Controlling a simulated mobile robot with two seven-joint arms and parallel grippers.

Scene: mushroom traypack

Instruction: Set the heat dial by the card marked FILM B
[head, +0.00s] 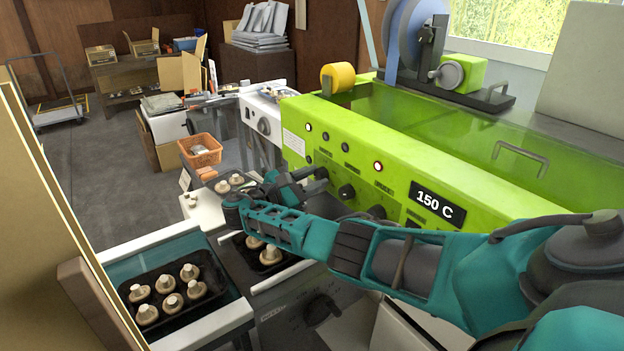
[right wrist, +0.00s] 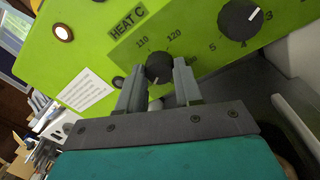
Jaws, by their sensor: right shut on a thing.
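The heat dial (right wrist: 158,68) is a small black knob on the lime-green panel, beside the label HEAT C and the numbers 110 and 120. A white mark shows low on it; I cannot tell its exact setting. My right gripper (right wrist: 154,72) is shut on the dial, one finger on each side. In the head view my right gripper (head: 312,181) reaches the panel and mostly hides the dial. A white printed card (right wrist: 83,92) is on the panel, also in the head view (head: 294,142); its text is too small to read. My left gripper is not in view.
The display (head: 438,205) reads 150 C. Other black knobs (head: 346,191) and lit lamps (head: 378,167) sit along the panel. Black trays of mushrooms (head: 204,307) stand at the lower left. An orange basket (head: 201,150) stands behind.

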